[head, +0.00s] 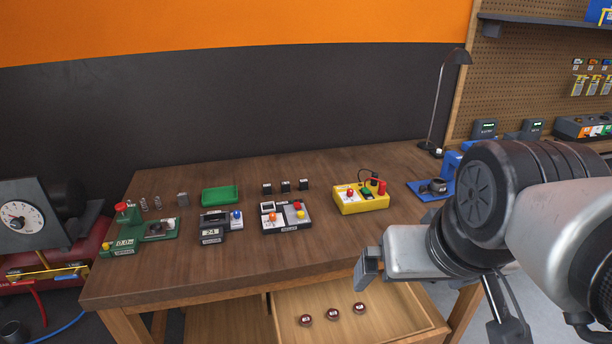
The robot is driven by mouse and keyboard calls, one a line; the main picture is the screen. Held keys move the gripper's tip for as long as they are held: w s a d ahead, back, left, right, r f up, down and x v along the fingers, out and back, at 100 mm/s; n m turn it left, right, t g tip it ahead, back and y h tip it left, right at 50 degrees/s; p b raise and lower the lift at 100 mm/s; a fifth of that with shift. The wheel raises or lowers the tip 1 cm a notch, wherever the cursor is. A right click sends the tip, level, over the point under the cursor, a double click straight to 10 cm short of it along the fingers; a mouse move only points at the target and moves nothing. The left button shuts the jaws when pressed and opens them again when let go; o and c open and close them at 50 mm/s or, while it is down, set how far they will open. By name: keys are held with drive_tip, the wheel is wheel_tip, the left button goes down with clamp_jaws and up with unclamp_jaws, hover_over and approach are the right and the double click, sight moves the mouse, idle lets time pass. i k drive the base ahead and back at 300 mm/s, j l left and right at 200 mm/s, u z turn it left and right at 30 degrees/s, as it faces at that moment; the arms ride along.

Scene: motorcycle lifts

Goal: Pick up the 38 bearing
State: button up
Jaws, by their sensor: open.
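Three small round dark-red pieces with pale labels lie in a row in the open drawer (415,325): a left one (305,320), a middle one (332,314) and a right one (359,308). They may be the bearings, but their labels are too small to read, so I cannot tell which is the 38. My gripper (368,270) is open, above the drawer's back part near the table's front edge. It is apart from the round pieces, and nothing shows between its fingers.
On the wooden table (225,275) stand a green device (125,240), a green tray (220,195), a dark device (213,228), a grey button box (287,218), a yellow box (361,199) and a blue device (425,190). A lamp (434,110) stands behind. My arm covers the table's right side.

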sight(305, 320)
drive_tip(key=u, duration=0.45)
drive_tip(key=i+j+z, duration=0.25)
drive_tip(key=j+z, duration=0.25)
drive_tip(key=j, duration=0.2)
drive_tip(key=k, duration=0.4)
drive_tip(key=i+j+z, duration=0.15)
drive_tip(key=j+z, duration=0.2)
drive_tip(key=j, duration=0.4)
drive_tip(key=i+j+z, duration=0.1)
drive_tip(key=j+z, duration=0.3)
drive_tip(key=j, duration=0.4)
